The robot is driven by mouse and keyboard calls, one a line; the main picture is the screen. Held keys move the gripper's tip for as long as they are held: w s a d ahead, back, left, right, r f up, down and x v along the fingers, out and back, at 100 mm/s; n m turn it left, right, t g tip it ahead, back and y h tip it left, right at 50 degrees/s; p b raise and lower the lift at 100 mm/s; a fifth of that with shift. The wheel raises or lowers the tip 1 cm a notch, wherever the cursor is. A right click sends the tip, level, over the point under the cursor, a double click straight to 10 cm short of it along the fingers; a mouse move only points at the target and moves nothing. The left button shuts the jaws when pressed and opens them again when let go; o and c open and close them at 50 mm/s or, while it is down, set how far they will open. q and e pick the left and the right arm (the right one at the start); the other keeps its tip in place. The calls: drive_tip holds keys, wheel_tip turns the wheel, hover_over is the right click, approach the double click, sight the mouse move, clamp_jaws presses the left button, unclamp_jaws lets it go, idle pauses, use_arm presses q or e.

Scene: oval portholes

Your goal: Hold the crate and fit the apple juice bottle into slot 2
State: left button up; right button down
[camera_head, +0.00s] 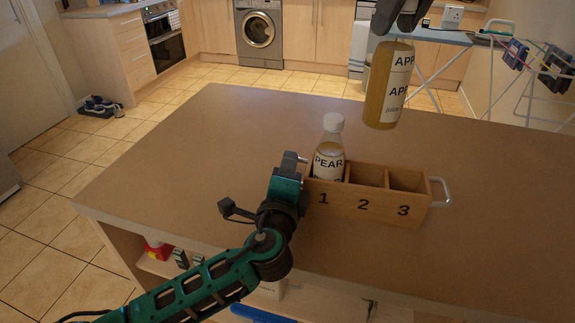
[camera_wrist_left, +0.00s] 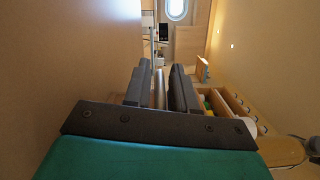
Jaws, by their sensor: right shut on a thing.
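The wooden crate (camera_head: 340,199) stands on the counter with slots numbered 1, 2 and 3. Slot 2 (camera_head: 368,175) in the middle is empty. My right gripper (camera_head: 397,28) is shut on the top of the apple juice bottle (camera_head: 384,88), holding it roughly upright, above and behind the crate's right half. The bottle's cap is hidden by the gripper. My left gripper (camera_head: 291,168) is at the crate's left end; in the left wrist view its fingers (camera_wrist_left: 160,85) stand apart, with a pale bar, apparently the crate's left handle, between them. Contact there is unclear.
A pear juice bottle (camera_head: 328,150) with a white cap stands in slot 1. Slot 3 (camera_head: 408,181) is empty. A metal handle (camera_head: 440,191) sticks out at the crate's right end. The counter (camera_head: 220,140) is clear around the crate.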

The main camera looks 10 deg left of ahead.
use_arm(q)
clamp_jaws()
